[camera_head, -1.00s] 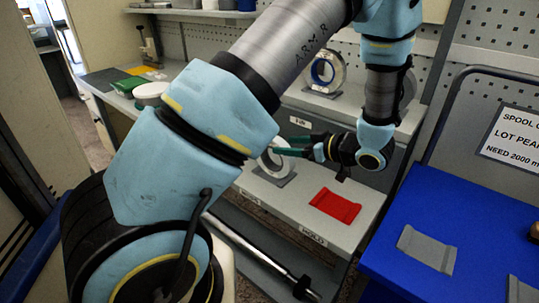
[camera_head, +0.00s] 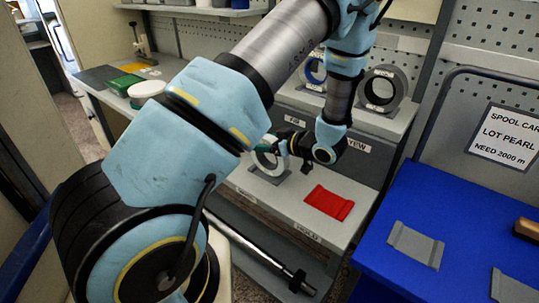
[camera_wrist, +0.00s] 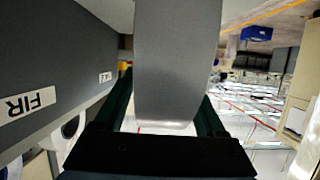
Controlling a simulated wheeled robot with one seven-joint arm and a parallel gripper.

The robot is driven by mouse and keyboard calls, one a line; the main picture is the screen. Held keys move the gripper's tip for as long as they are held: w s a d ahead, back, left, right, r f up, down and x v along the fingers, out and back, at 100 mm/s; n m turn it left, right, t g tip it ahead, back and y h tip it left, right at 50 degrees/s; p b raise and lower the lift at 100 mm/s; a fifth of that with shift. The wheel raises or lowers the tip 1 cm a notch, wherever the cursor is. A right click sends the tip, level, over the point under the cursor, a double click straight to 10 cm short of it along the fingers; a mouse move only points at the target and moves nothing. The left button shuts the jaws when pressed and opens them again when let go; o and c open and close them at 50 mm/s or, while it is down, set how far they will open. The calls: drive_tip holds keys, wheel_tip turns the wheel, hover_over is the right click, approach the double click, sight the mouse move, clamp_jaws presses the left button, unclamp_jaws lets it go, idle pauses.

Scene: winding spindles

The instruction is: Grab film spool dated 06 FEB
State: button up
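A pale ring-shaped film spool (camera_head: 264,164) stands upright in a grey cradle on the lower shelf. My gripper (camera_head: 268,146) is at its upper part, with dark green fingers on either side of the rim. In the wrist view, a grey band (camera_wrist: 176,70), apparently the spool's edge, lies between the fingers of my gripper (camera_wrist: 168,95). The fingers are spread, and I cannot make out firm contact. A dark grey spool (camera_head: 382,90) and a blue-and-white spool (camera_head: 316,72), partly hidden by my arm, stand on the upper shelf. No date is readable on any spool.
A red empty-looking holder (camera_head: 328,202) lies right of the spool on the lower shelf. A blue cart (camera_head: 390,225) with grey holders (camera_head: 415,244) and a sign (camera_head: 504,137) stands at right. A green box (camera_head: 125,83) and white round container (camera_head: 147,91) sit at left.

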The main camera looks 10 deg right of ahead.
clamp_jaws()
idle(0.4)
